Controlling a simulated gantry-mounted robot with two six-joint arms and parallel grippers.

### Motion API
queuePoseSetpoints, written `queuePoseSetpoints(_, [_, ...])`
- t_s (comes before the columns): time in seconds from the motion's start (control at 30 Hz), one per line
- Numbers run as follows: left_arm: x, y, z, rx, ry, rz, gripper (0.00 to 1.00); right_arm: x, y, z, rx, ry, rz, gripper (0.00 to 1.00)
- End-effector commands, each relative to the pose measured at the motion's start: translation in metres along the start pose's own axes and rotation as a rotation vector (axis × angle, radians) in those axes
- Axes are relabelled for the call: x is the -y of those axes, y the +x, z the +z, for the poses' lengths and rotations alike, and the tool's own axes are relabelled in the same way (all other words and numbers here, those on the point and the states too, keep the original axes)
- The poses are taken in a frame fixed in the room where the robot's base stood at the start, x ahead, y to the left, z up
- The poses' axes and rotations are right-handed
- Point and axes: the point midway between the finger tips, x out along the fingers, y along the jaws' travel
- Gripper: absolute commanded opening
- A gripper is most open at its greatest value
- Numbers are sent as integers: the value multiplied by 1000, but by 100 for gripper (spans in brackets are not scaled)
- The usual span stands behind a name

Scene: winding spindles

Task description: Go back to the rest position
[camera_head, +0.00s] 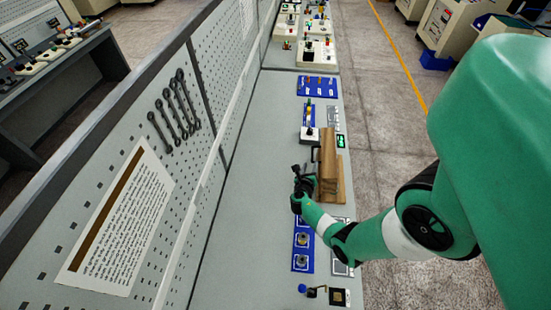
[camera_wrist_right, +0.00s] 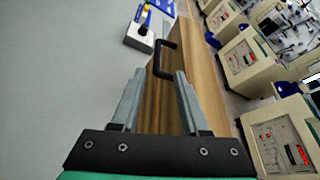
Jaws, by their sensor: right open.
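My right gripper (camera_head: 306,174) is over the grey bench, next to a brown wooden fixture (camera_head: 329,163). In the right wrist view the two grey fingers of the right gripper (camera_wrist_right: 160,76) stand apart, with nothing held between them. The wooden fixture (camera_wrist_right: 208,85) lies beyond and to the right of the fingers. A black handle (camera_wrist_right: 172,45) stands on it just past the fingertips; I cannot tell if the fingers touch it. My right arm comes in from the right. My left gripper is not in view.
On the bench (camera_head: 245,240), a blue panel with round parts (camera_head: 302,243) is nearer, and a white box with a black knob (camera_head: 310,134) is farther. A pegboard with wrenches (camera_head: 174,112) rises on the left. The bench's left part is clear.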

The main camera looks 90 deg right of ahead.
Motion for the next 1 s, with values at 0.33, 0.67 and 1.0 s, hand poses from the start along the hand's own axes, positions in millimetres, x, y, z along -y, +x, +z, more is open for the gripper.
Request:
queuePoseSetpoints(0.33, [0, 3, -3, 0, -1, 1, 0, 0, -5, 1, 1, 0, 1, 45])
queuePoseSetpoints(0.67, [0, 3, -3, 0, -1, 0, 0, 0, -5, 2, 1, 0, 1, 45])
queuePoseSetpoints(1.0, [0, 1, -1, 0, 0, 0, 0, -68, -37, 137, 100, 593, 209, 45])
